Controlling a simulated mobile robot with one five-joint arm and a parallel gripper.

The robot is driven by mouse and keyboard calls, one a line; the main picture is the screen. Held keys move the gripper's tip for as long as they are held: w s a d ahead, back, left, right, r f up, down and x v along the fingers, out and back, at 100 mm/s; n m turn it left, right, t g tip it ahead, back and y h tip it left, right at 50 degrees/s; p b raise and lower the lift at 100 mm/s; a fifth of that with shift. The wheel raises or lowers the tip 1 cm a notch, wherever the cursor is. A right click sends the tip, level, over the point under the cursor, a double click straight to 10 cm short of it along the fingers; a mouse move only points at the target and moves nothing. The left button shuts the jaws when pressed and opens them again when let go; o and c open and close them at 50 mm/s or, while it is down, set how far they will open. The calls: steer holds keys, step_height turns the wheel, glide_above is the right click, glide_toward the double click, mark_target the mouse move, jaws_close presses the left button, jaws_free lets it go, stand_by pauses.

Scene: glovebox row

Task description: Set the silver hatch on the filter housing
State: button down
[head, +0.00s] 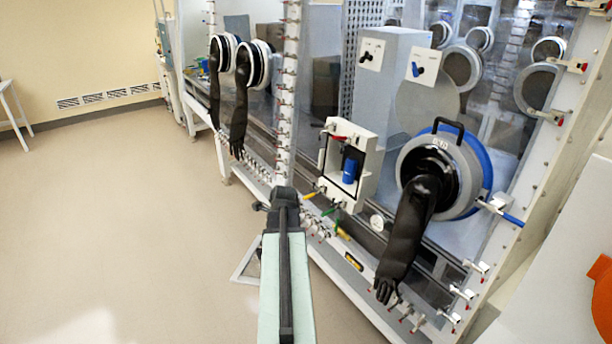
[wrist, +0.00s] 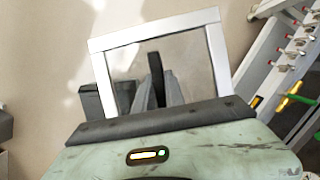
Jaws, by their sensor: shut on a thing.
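The silver hatch (wrist: 155,29) is a square, bright metal frame around a greyish middle. It stands out beyond my gripper (wrist: 155,88) in the wrist view, and my jaws are shut on it. In the head view only a corner of the hatch (head: 245,260) shows, left of my arm. My gripper (head: 284,196) points away over the floor, in front and left of the filter housing. The filter housing (head: 366,184) is a white box on the glovebox front, with its dark-edged opening showing a blue cylinder (head: 349,170). The hatch is apart from the housing.
A black glove (head: 408,240) hangs from a round port (head: 475,165) right of the housing. Coloured valve handles (head: 325,205) stick out below the housing and also show in the wrist view (wrist: 290,92). Open floor (head: 120,210) lies to the left.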

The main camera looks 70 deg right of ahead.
steer(key=d+g, duration=0.1)
steer(key=d, duration=0.1)
steer(key=s+d+n+g+p, duration=0.1)
steer(key=d, duration=0.2)
steer(key=d+r+n+g, duration=0.1)
steer(key=d, duration=0.1)
steer(key=shift+s+d+g+h, duration=0.25)
steer(key=shift+d+g+h, duration=0.05)
steer(key=shift+g, duration=0.1)
steer(key=s+d+r+n+g+h+p, duration=0.1)
steer(key=d+r+n+g+h+p, duration=0.2)
steer(key=d+r, duration=1.2)
steer(key=d+n+g+h, duration=0.1)
steer(key=n+g+h, duration=0.1)
steer(key=n+h, duration=0.3)
steer(key=shift+d+r+g+h+p, duration=0.3)
steer(key=shift+d+h, duration=0.05)
steer(key=shift+h, duration=0.75)
steer(key=shift+a+r, duration=0.1)
steer(key=s+d+f, duration=0.1)
steer(key=s+d, duration=0.3)
steer(key=d, duration=0.2)
steer(key=shift+b, duration=0.35)
steer(key=shift+s+d+f, duration=0.1)
steer(key=shift+s+d, duration=0.5)
steer(key=shift+d, duration=0.25)
steer(key=shift+s+d+f, duration=0.1)
steer(key=shift+s+d, duration=0.45)
steer(key=shift+d, duration=0.3)
